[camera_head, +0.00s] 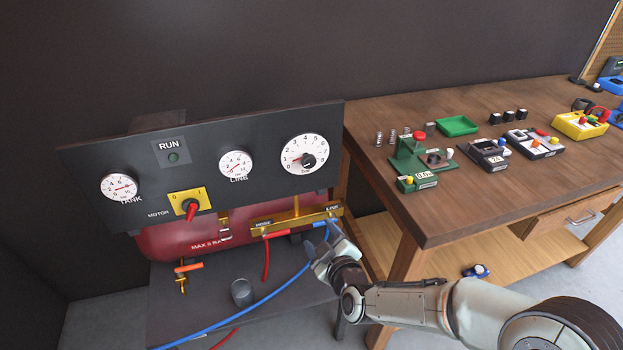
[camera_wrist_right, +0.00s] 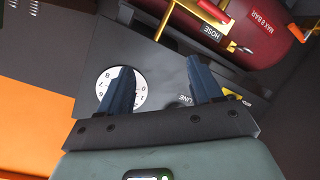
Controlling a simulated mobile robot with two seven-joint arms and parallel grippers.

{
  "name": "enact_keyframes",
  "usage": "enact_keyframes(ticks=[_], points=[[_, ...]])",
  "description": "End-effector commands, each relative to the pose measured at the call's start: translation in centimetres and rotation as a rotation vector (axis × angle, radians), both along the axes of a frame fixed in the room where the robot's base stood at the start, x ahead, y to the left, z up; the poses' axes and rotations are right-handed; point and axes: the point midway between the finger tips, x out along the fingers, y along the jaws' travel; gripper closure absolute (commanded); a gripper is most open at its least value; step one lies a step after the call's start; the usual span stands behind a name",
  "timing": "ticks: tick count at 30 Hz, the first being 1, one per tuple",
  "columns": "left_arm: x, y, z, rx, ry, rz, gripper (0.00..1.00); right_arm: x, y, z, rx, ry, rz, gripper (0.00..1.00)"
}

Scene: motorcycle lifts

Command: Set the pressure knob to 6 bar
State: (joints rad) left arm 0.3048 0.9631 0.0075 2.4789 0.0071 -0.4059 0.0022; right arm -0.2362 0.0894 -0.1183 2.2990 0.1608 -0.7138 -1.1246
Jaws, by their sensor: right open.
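The pressure knob (camera_head: 308,160) is a small black knob on a white numbered dial (camera_head: 294,146) marked "bar", at the right of the dark panel. A red mark on the dial points left of the knob; its exact reading is too small to tell. My right gripper (camera_head: 322,244) is open and empty, below the dial near the brass hose rail, apart from the knob. In the right wrist view, its two dark fingers (camera_wrist_right: 157,70) are spread, and one covers part of the white dial (camera_wrist_right: 138,94) and hides the knob. My left gripper is not in view.
The panel also carries the TANK gauge (camera_head: 119,186), the LINE gauge (camera_head: 235,163), a green RUN light (camera_head: 172,157) and a red motor switch (camera_head: 190,208). Blue and red hoses hang by the brass rail (camera_head: 300,216). A wooden workbench (camera_head: 460,205) stands close on the right.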

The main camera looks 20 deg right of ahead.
Motion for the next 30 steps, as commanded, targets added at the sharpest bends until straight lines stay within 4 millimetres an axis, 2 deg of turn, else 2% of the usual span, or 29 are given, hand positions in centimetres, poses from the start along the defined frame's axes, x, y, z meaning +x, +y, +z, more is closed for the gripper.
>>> enact_keyframes(ticks=[1, 3, 7, 11, 14, 24, 30], points=[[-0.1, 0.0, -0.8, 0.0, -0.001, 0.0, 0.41, 0.1, -0.3, 3.2, -0.039, -0.092, 0.0, 0.35], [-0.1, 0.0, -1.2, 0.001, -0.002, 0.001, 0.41, -0.1, -0.7, 6.7, -0.093, -0.182, -0.006, 0.35], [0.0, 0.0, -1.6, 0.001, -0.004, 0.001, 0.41, -0.5, -1.4, 10.2, -0.151, -0.273, -0.021, 0.35], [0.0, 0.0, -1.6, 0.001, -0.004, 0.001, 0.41, 0.0, -1.5, 11.1, -0.167, -0.291, -0.026, 0.35], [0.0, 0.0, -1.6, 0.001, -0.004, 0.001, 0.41, 1.3, -1.5, 11.0, -0.168, -0.29, -0.024, 0.35], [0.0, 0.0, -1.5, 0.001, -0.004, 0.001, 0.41, 8.4, -1.5, 10.9, -0.167, -0.288, -0.025, 0.35], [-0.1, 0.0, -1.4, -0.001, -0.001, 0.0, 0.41, 11.4, -1.5, 11.0, -0.167, -0.288, -0.025, 0.35]])
